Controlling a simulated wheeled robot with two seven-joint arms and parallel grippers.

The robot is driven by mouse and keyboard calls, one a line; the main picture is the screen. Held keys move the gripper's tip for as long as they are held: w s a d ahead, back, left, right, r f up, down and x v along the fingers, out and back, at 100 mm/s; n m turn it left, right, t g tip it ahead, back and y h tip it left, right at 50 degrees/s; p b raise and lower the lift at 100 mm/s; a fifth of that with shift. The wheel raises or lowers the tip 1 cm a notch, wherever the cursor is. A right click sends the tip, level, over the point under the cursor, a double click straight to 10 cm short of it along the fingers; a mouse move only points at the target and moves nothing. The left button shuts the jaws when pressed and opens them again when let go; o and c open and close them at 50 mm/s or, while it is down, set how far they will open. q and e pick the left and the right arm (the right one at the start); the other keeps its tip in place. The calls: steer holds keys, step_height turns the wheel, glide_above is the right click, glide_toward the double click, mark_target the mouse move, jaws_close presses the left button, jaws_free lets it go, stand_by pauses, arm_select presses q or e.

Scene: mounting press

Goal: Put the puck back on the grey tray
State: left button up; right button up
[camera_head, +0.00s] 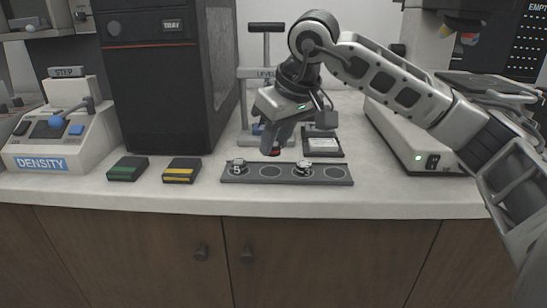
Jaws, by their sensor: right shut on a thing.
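The grey tray (287,181) lies near the counter's front edge, with round spots in a row. A puck (237,167) marked 5 sits at its left end, and another puck (304,168) sits on the third spot. The second spot and the right-end spot look empty. My right gripper (272,151) points down just behind the tray, around the second spot, shut on a small dark puck with a reddish part showing at the fingertips. The fingers hide most of the held puck. My left gripper is not in view.
A levelling press (266,73) stands behind my right gripper, with a small dark-framed pad (322,143) beside it. Green (128,169) and yellow (181,171) marked blocks lie left of the tray. A density device (62,135), a tall black machine (155,85) and a white unit (415,135) stand around.

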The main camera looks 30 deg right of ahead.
mark_target(275, 154)
steer(key=shift+w+a+f, duration=0.1)
steer(key=shift+w+f, duration=0.1)
steer(key=shift+f, duration=0.15)
step_height(275, 154, down, 3)
steer(key=shift+w+r+b, duration=0.15)
steer(key=shift+b, duration=0.2)
steer(key=shift+f, duration=0.4)
steer(key=o, duration=1)
